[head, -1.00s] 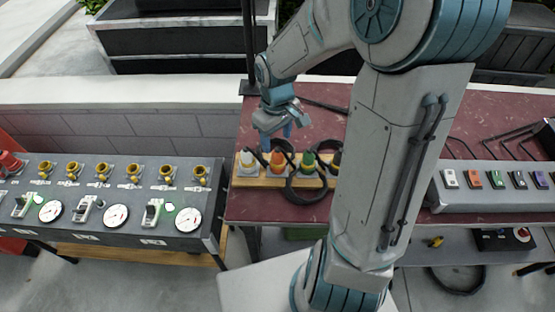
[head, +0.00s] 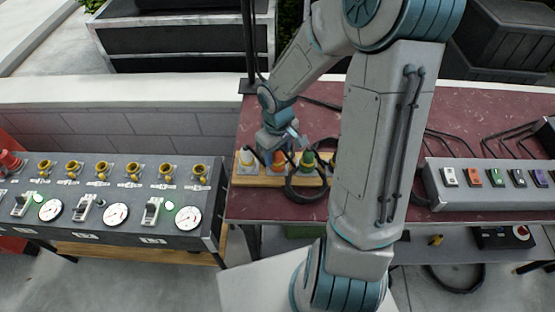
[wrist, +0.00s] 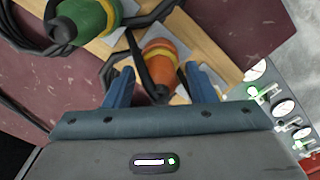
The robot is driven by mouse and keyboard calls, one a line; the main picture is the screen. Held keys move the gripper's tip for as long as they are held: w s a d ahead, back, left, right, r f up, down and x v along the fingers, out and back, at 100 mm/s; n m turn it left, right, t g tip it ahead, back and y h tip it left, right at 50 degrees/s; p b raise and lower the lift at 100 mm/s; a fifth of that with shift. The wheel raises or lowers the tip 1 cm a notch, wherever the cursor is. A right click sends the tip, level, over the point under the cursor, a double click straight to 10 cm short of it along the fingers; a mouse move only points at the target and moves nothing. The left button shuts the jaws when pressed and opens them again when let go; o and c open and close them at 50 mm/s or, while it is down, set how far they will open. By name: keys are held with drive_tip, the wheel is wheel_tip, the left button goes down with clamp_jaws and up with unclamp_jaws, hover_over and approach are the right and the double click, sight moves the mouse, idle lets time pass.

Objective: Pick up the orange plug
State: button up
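The orange plug (wrist: 160,66) stands on a wooden board (wrist: 203,32), with a yellow band and a black cable at its top. In the wrist view it lies between the two blue fingers of my gripper (wrist: 161,88), which are apart with a visible space on each side of it. In the head view my gripper (head: 278,150) is low over the orange plug (head: 279,160) and hides part of it. The green plug (wrist: 88,20) stands beside it, also shown in the head view (head: 308,161).
Black cables (head: 296,190) loop around the plugs on the red table (head: 260,212). A grey panel with yellow sockets and gauges (head: 120,205) stands at the left. A box with coloured switches (head: 490,190) is at the right.

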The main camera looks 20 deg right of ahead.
drive_tip(key=c, duration=0.9)
drive_tip(key=shift+r, duration=0.1)
